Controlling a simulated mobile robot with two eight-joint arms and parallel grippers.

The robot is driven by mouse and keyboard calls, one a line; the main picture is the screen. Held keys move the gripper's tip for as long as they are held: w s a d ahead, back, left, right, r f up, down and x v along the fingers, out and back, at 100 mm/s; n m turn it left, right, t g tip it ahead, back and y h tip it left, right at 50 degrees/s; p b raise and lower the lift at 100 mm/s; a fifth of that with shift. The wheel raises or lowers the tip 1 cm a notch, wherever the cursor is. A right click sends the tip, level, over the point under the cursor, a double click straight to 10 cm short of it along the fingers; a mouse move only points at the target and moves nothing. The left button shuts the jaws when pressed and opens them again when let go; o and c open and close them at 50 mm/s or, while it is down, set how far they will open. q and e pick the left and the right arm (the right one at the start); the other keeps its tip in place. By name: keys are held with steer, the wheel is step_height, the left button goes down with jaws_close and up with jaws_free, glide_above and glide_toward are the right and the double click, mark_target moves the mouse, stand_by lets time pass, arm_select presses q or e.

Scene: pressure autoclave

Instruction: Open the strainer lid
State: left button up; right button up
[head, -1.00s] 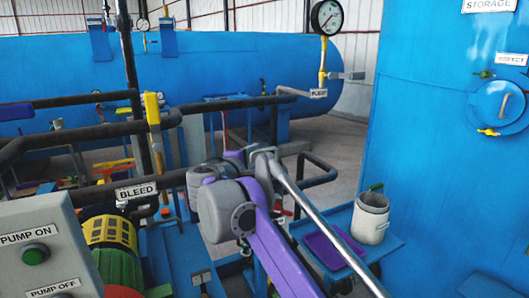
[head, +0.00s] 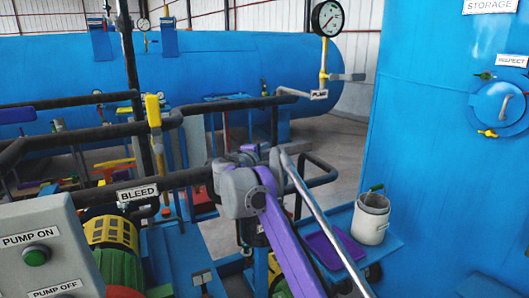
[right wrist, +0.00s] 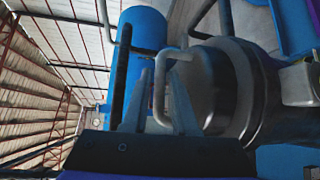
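The strainer lid (right wrist: 218,85) shows in the right wrist view as a round, dull metal cap on a thick cylindrical body. A bent metal handle (right wrist: 160,85) stands out from its left side. My right gripper (right wrist: 162,98) has its two fingers apart, with the handle's straight leg between them. I see gaps beside the leg, so the fingers look open around it. Whether a finger touches it is unclear. In the head view my right arm's grey and purple links cover the strainer and most of the gripper. My left gripper is in neither view.
Black pipes (head: 80,133) cross behind my arm. The pump control box (head: 40,255) is front left, beside a yellow-green pump (head: 110,235). A white bucket (head: 371,218) stands on a blue bench at right. The blue storage tank (head: 430,180) fills the right side.

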jaws_close()
stand_by(1.1)
